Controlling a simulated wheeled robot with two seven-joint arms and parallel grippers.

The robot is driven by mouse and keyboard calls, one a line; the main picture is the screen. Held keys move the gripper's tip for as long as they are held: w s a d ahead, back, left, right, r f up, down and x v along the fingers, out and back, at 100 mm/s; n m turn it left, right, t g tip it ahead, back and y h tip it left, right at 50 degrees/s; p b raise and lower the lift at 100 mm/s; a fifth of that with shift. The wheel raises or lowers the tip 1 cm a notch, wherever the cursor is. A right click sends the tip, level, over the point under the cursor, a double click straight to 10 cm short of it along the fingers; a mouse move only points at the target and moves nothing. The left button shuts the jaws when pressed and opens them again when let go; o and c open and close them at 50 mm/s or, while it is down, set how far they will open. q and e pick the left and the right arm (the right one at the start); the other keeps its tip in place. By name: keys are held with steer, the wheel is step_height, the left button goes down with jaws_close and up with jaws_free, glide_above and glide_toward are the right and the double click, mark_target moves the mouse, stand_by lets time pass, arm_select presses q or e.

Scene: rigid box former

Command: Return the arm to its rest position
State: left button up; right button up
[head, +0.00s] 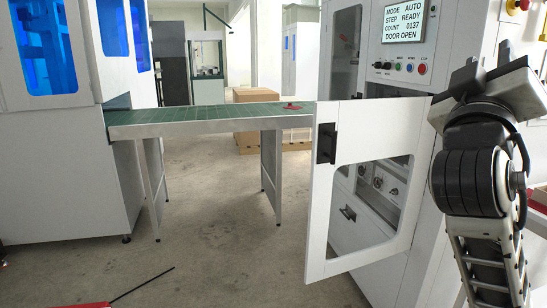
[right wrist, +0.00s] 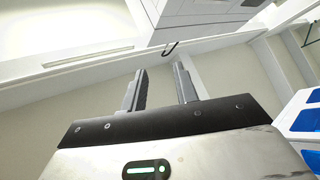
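My right arm rises along the right edge of the head view, in front of the white machine (head: 427,75). My right gripper (head: 485,66) is raised at the top of that arm, to the right of the machine's display. In the right wrist view its two dark fingers (right wrist: 160,80) stand apart with nothing between them, so it is open and empty. It appears clear of the machine door. My left gripper is not in view.
The white machine door (head: 322,225) with a window stands open, left of my right arm. The display (head: 405,22) reads AUTO, READY, 0137, DOOR OPEN. A green conveyor (head: 200,116) carries a small red item (head: 291,106). The floor (head: 225,255) before it is mostly clear.

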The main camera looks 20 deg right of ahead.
steer(key=w+a+f+n+t+y, duration=0.4)
steer(key=w+f+n+y, duration=0.45)
steer(key=f, duration=0.45)
steer(key=w+a+f+n+y, duration=0.1)
steer(key=a+f+y, duration=0.15)
steer(key=f, duration=0.35)
steer(key=w+a+f+n+g+y, duration=0.1)
steer(key=f+y, duration=0.2)
steer(key=f, duration=0.3)
steer(key=w+a+f+n+y, duration=0.1)
steer(key=f+n+y, duration=0.1)
steer(key=f, duration=0.4)
steer(key=s+a+f+g+y, duration=0.2)
steer(key=s+f, duration=0.1)
steer(key=f, duration=0.5)
steer(key=s+a+f+g+y, duration=0.2)
steer(key=s+a+f, duration=0.1)
steer(key=f, duration=0.5)
steer(key=s+a+f+m+g+y, duration=0.2)
steer(key=s+a+f+g+y, duration=0.15)
steer(key=s+f, duration=0.95)
steer(key=w+a+r+m, duration=0.1)
steer(key=a+m, duration=0.3)
steer(key=a, duration=0.4)
steer(key=shift+w+a+r+t, duration=0.15)
steer(key=shift+a+r+t, duration=0.05)
steer(key=shift+a+t, duration=0.15)
steer(key=shift+d+m, duration=0.15)
steer(key=shift+m, duration=0.1)
